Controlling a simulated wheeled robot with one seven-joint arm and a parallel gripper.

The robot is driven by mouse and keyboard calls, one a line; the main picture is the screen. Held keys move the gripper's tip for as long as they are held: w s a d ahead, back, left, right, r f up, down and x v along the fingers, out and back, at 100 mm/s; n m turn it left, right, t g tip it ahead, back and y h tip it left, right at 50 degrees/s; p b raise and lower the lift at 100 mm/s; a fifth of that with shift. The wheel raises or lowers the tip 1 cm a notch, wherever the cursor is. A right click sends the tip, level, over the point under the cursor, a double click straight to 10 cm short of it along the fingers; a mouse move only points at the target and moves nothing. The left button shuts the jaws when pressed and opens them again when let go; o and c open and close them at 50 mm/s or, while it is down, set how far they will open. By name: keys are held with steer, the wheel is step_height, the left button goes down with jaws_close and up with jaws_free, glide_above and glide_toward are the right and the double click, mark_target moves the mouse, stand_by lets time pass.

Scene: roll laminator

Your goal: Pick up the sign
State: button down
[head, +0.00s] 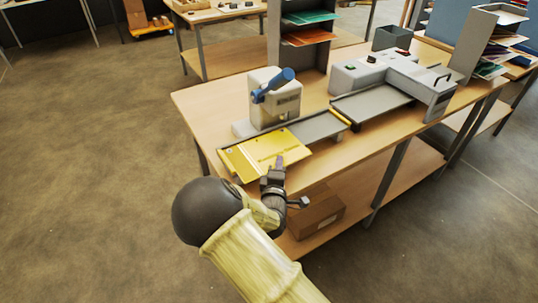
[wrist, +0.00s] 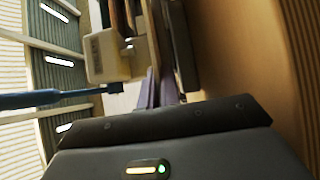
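The likely sign is a flat yellow panel (head: 258,156) with pale marks. It lies on the left end of a long grey tray on the workbench. My gripper (head: 277,164) is at the panel's front edge, low over the bench edge. In the wrist view, the two dark purplish fingers (wrist: 162,88) are close together and point towards the tray. I cannot make out the panel between them, nor whether they touch it.
A beige press with a blue lever (head: 272,84) stands just behind the panel. It also shows in the wrist view (wrist: 106,56). The grey laminator (head: 375,72) is to the right on the workbench (head: 205,98). A cardboard box (head: 318,214) sits on the lower shelf. Floor at left is clear.

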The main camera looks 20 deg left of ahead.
steer(key=shift+r, duration=0.1)
steer(key=shift+r, duration=0.6)
step_height(320, 180, up, 2)
steer(key=shift+r+b, duration=0.1)
steer(key=shift+b, duration=0.2)
steer(key=s+d+b, duration=0.2)
steer(key=s+d, duration=0.1)
steer(key=s, duration=1.4)
steer(key=shift+s+d, duration=0.2)
steer(key=shift+s, duration=0.2)
steer(key=shift+w, duration=0.1)
